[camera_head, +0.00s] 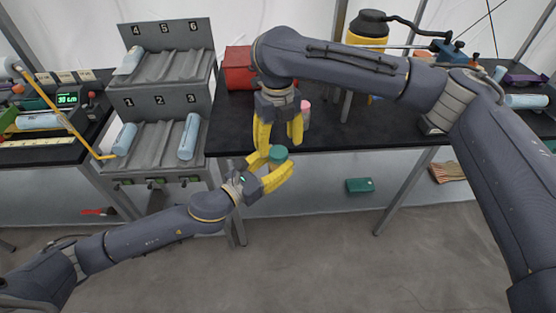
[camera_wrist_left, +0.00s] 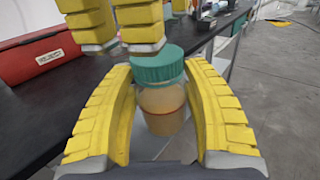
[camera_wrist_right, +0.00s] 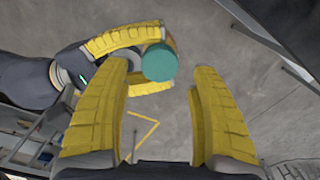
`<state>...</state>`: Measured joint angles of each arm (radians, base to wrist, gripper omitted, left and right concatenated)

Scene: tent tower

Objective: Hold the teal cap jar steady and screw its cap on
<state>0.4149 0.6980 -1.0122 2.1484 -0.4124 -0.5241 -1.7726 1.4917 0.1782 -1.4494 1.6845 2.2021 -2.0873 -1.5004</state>
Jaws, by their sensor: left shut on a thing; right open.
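The jar (camera_wrist_left: 162,108) is a clear container with amber contents and a teal cap (camera_wrist_left: 158,66) sitting on its top. My left gripper (camera_wrist_left: 168,110) is shut around the jar body and holds it upright, off the front edge of the bench. The cap also shows in the head view (camera_head: 278,154) and in the right wrist view (camera_wrist_right: 160,62). My right gripper (camera_head: 279,143) points down just above the cap. Its fingers are apart and empty, and in the right wrist view (camera_wrist_right: 161,85) the cap lies ahead between them, toward the left finger. The cap's thread is hidden.
The black bench (camera_head: 330,133) lies behind the grippers. A red box (camera_head: 238,68) and a pink-capped bottle (camera_head: 305,112) stand on it. A grey rack (camera_head: 155,135) with light blue cylinders is at left. A teal box (camera_head: 360,185) is below the bench.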

